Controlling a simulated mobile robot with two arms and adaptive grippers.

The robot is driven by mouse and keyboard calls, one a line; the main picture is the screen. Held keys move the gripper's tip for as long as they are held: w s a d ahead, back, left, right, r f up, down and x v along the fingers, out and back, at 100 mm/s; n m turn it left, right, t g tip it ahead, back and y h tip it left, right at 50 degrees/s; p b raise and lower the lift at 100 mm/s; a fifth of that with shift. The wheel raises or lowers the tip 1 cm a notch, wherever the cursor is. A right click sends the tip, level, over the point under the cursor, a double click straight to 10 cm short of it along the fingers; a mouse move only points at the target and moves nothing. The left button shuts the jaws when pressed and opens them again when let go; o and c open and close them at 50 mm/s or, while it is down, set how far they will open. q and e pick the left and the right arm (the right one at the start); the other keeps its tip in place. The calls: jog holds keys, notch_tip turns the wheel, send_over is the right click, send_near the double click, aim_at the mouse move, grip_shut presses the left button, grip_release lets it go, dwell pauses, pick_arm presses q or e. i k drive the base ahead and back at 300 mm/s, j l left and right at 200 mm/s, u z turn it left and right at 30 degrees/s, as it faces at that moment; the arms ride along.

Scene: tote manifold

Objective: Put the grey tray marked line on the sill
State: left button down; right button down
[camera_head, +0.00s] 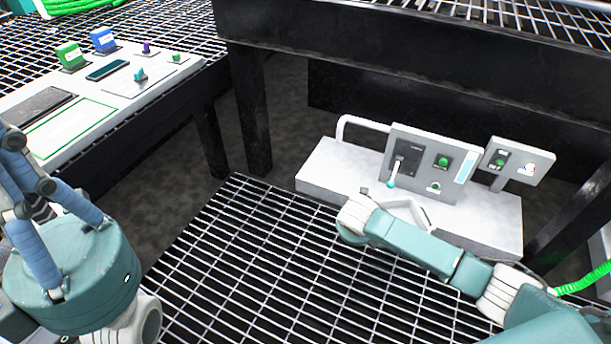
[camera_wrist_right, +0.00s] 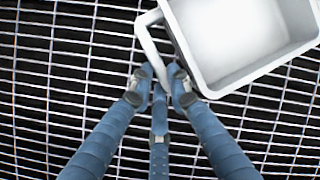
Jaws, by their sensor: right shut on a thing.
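A pale grey, open-topped tray (camera_wrist_right: 243,38) with a loop handle fills the upper right of the right wrist view. It looks empty, and no "line" mark shows on the visible parts. My right gripper (camera_wrist_right: 159,78) is shut on the tray's handle, above a black grating. In the head view a pale rim, probably this tray (camera_head: 424,214), shows behind my right forearm, and the right fingers are hidden there. My left gripper (camera_head: 28,170) is at the left edge, fingers up and partly cut off, so its opening is unclear. I cannot tell which surface is the sill.
A white ledge (camera_head: 330,170) behind my right arm carries a grey control panel (camera_head: 413,165) with a lever and green buttons. A smaller panel (camera_head: 519,162) stands beside it. Dark posts and a beam frame the back. The grating (camera_head: 250,260) in the middle is clear. A white worktop with small blocks (camera_head: 68,54) is at left.

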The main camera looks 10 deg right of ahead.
aim_at(336, 173)
jog(key=i+u, duration=0.25)
jog(key=i, duration=0.35)
jog(key=i+l, duration=0.25)
jog(key=i+u, duration=0.05)
jog(key=i, duration=0.05)
